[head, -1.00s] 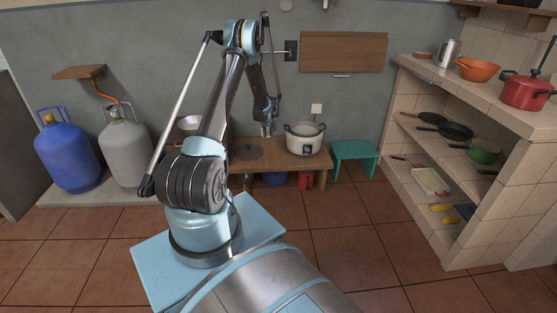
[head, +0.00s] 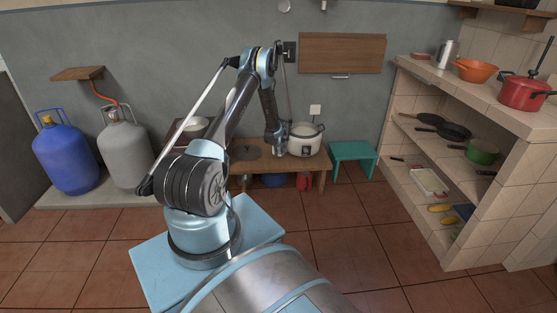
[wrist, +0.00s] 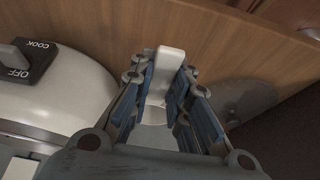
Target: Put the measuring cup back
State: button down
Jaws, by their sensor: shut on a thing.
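My gripper (wrist: 161,82) is shut on the measuring cup (wrist: 170,62), a white piece standing up between the blue finger pads in the wrist view. A pale rounded part shows lower between the fingers; the rest of the cup is hidden by them. In the head view my gripper (head: 279,150) is low over the wooden bench, just left of the white rice cooker (head: 305,143). The cup cannot be made out there. The rice cooker (wrist: 50,95) also shows at the left of the wrist view, with its dark COOK/OFF switch.
The low wooden bench (head: 270,164) carries a dark round lid (head: 245,153) left of the cooker. A green stool (head: 353,152) stands right of it. A tiled shelf unit (head: 410,150) with pans is at the right, gas cylinders (head: 66,155) at the left.

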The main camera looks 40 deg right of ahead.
jog(key=shift+f, duration=1.9)
jog(key=shift+f, duration=0.1)
jog(key=c, duration=1.5)
grip_release()
